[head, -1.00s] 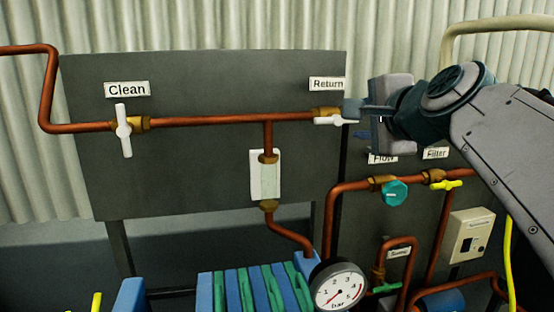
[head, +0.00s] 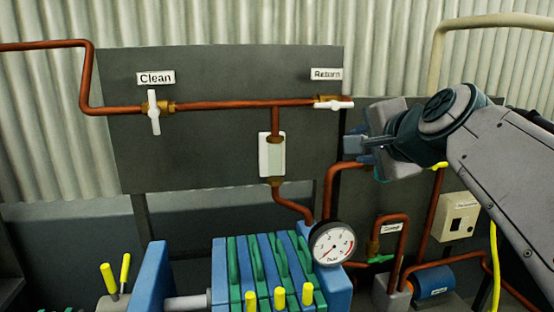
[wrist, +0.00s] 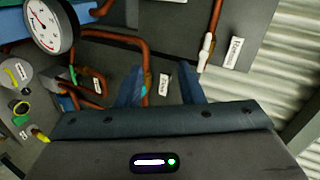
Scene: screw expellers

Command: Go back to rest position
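My gripper (head: 358,146) is open and empty. It hangs in front of the dark panel, a little below and right of the white Return valve handle (head: 334,105), apart from it. In the wrist view my gripper (wrist: 162,82) shows two blue fingers with a clear gap between them. The Return handle also shows there (wrist: 205,52), to the right of the fingers and beyond them. It lies along its copper pipe. The Clean valve handle (head: 154,112) stands upright, across the pipe. My arm hides the Flow and Filter labels in the head view.
A pressure gauge (head: 333,243) stands at the lower middle beside a blue and green plate stack (head: 262,265) with yellow handles. Copper pipes (head: 330,195) run close below my gripper.

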